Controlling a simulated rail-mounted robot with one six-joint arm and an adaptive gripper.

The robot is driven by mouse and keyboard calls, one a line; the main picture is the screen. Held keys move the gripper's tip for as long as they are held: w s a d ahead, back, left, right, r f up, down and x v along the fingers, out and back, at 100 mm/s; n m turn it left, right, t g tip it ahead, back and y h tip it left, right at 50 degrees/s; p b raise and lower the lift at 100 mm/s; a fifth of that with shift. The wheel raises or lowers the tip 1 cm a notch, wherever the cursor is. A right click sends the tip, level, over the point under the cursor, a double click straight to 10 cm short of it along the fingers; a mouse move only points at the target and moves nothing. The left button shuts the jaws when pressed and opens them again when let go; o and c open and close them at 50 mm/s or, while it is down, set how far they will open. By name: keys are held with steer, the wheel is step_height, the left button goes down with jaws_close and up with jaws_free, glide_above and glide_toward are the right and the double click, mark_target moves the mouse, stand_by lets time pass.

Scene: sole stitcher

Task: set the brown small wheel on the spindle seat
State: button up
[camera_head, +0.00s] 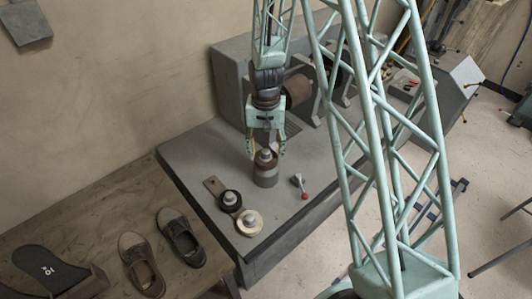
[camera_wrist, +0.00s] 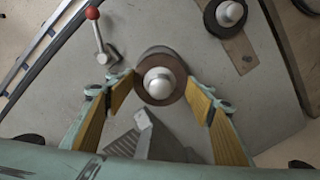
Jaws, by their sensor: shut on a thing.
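The brown small wheel (camera_wrist: 143,92), a brown disc with a pale rounded knob at its middle, sits between the yellow-padded fingers of my gripper (camera_wrist: 160,84). The fingers are shut on its two sides. In the head view my gripper (camera_head: 266,150) points straight down, with the wheel (camera_head: 266,163) at its fingertips. A grey upright cylinder (camera_head: 265,179), which looks like the spindle seat, stands on the bench directly below the wheel. The wheel looks level and lined up over it. I cannot tell whether it touches or rests on the cylinder.
A plate on the grey bench (camera_head: 195,160) holds a black wheel (camera_head: 230,200) and a cream wheel (camera_head: 249,223). A red-knobbed lever (camera_head: 301,187) stands right of the cylinder. A larger brown roller (camera_head: 297,90) is behind. Shoes (camera_head: 181,237) lie at lower left.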

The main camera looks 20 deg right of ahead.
stand_by(0.4)
steer(key=o, duration=1)
steer(key=shift+r, duration=0.1)
steer(key=shift+r, duration=5.9)
